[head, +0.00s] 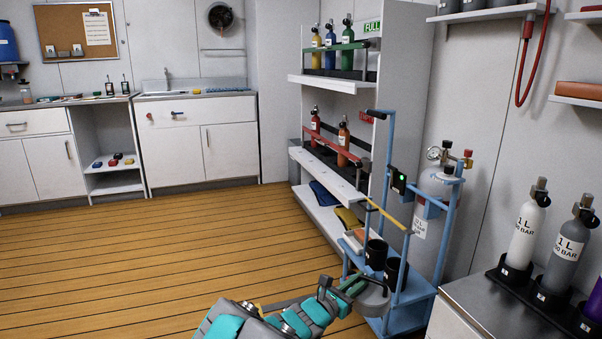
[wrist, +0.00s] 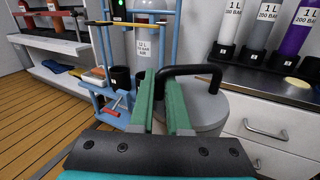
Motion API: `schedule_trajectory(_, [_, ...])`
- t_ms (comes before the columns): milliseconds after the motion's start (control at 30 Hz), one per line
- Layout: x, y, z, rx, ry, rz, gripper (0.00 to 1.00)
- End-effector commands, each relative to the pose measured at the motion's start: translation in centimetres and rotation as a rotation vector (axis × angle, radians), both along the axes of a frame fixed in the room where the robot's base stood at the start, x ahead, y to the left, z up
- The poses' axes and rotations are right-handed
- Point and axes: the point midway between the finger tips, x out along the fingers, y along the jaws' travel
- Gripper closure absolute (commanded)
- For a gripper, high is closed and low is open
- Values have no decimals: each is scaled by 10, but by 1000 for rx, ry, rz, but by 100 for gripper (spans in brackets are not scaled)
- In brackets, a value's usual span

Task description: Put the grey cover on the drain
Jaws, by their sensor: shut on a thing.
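My gripper (head: 350,286) is shut on the black handle of the grey cover (head: 374,303), at the lower middle of the head view. In the wrist view, the green fingers of my gripper (wrist: 164,97) stand on either side of the dark handle bar. The round grey cover (wrist: 208,110) shows behind and right of the fingers, partly hidden by them. In the head view the cover appears in front of the blue trolley; I cannot tell whether they touch. I see no drain in either view.
The blue trolley (head: 420,315) with a grey cylinder (head: 431,230) and black cups stands close beyond my gripper. A counter (head: 480,310) with bottles is at right. White shelves (head: 325,205) stand behind. The wooden floor (head: 180,260) at left is clear.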

Motion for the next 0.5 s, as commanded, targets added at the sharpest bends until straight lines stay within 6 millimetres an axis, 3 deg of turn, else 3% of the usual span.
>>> schedule_trajectory(500, [25,-1,93,-3,-5,307,100])
